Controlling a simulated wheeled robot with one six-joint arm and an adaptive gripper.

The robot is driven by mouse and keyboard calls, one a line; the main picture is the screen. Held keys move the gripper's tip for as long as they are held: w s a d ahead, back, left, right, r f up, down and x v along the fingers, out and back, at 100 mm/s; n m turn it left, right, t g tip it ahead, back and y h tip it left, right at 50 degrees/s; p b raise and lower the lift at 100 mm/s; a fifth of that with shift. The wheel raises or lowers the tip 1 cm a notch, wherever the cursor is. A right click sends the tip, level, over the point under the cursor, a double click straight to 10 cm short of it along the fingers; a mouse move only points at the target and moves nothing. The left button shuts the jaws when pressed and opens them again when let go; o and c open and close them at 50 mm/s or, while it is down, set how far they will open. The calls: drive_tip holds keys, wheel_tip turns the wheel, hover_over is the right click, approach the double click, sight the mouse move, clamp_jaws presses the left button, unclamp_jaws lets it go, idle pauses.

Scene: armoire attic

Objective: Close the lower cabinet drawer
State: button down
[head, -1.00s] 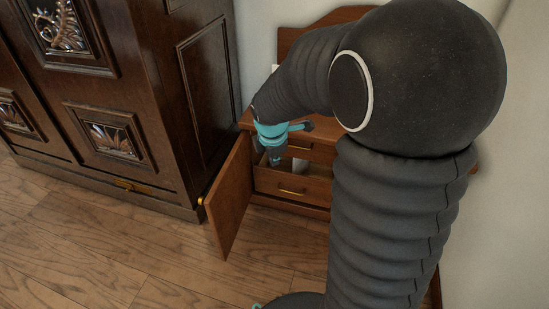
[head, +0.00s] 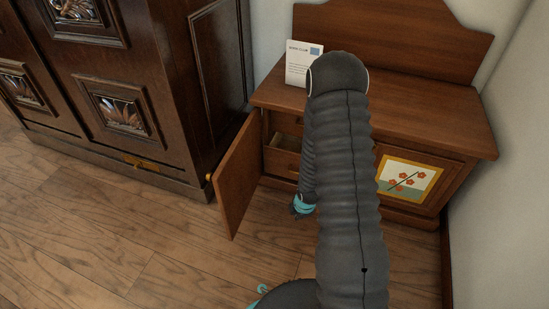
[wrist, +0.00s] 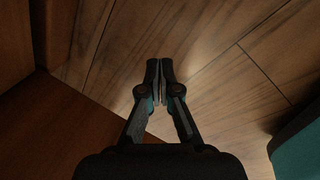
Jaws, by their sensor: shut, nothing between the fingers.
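The small wooden cabinet (head: 420,110) stands against the wall. Its left door (head: 238,175) is swung open. Behind the door, the lower drawer (head: 281,162) stands partly out, with a strip of its inside showing above its front. My arm hides the drawer's right part and handle. My gripper's wrist end shows as teal and dark parts low in front of the cabinet, right of the open door, in the head view. In the wrist view, my gripper (wrist: 160,69) is shut and empty, its fingertips together over the floor boards. The drawer cannot be made out there.
A dark carved armoire (head: 160,80) stands at the left. A white card (head: 299,66) stands on the cabinet top. The closed right door carries a flower picture (head: 408,178). Wooden floor (head: 130,240) is clear in front. A wall (head: 500,200) bounds the right side.

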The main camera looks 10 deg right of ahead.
sight(270, 149)
drive_tip(key=f+t, duration=0.1)
drive_tip(key=w+a+f+t, duration=0.1)
drive_tip(key=f, duration=0.1)
drive_tip(key=f+t+y, duration=0.1)
drive_tip(key=shift+w+a+f, duration=0.2)
drive_tip(key=shift+a+f, duration=0.1)
drive_tip(key=shift+a, duration=0.1)
drive_tip(key=t, duration=0.1)
drive_tip(key=w+a+t+y, duration=0.1)
drive_tip(key=shift+w+a+r+n+t+b, duration=0.1)
drive_tip(key=shift+w+r+n+t+b, duration=0.2)
drive_tip(key=shift+t, duration=0.1)
drive_tip(key=w+r+t+y, duration=0.1)
drive_tip(key=w+r+t, duration=0.1)
drive_tip(key=r+t, duration=0.35)
drive_tip(key=w+r+t, duration=0.3)
drive_tip(key=r, duration=0.6)
drive_tip(key=shift+n, duration=0.4)
drive_tip(key=w, duration=0.7)
drive_tip(key=w+a, duration=0.1)
drive_tip(key=w, duration=0.3)
drive_tip(key=shift+w+a, duration=0.1)
drive_tip(key=shift+w, duration=0.2)
drive_tip(key=shift+w+d+b, duration=0.3)
drive_tip(key=shift+w+d, duration=0.05)
drive_tip(key=shift+w, duration=0.2)
